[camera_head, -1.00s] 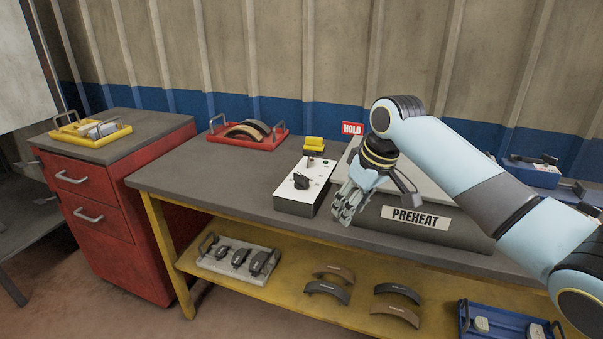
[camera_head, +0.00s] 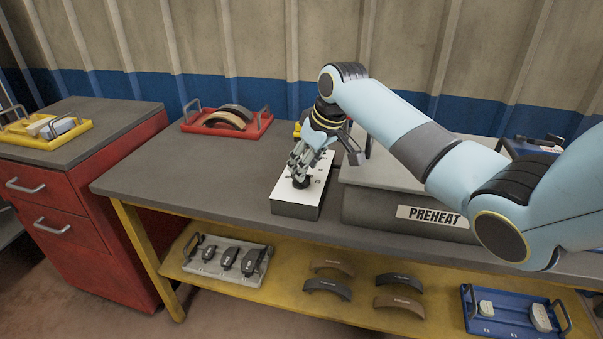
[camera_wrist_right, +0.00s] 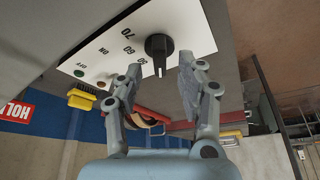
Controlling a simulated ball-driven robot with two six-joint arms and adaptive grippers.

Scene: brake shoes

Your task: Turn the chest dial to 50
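The dial is a black knob (camera_wrist_right: 158,46) on the white top of a control box (camera_head: 323,183) on the workbench. In the right wrist view, its light pointer faces down the picture; the marks 70, 60 and 50 are printed to its left. I cannot read a mark at the pointer. My right gripper (camera_head: 301,176) is over the dial and partly hides it in the head view. In the right wrist view the gripper (camera_wrist_right: 160,66) is open, its fingertips apart on either side of the knob's lower end; contact is not visible. My left gripper is not in view.
A grey PREHEAT unit (camera_head: 375,207) stands right of the box. A red tray (camera_head: 240,129) with brake shoes lies at the back left. A yellow block (camera_wrist_right: 82,97) and a red HOLD sign (camera_wrist_right: 16,108) are behind the box. The bench left of the box is clear.

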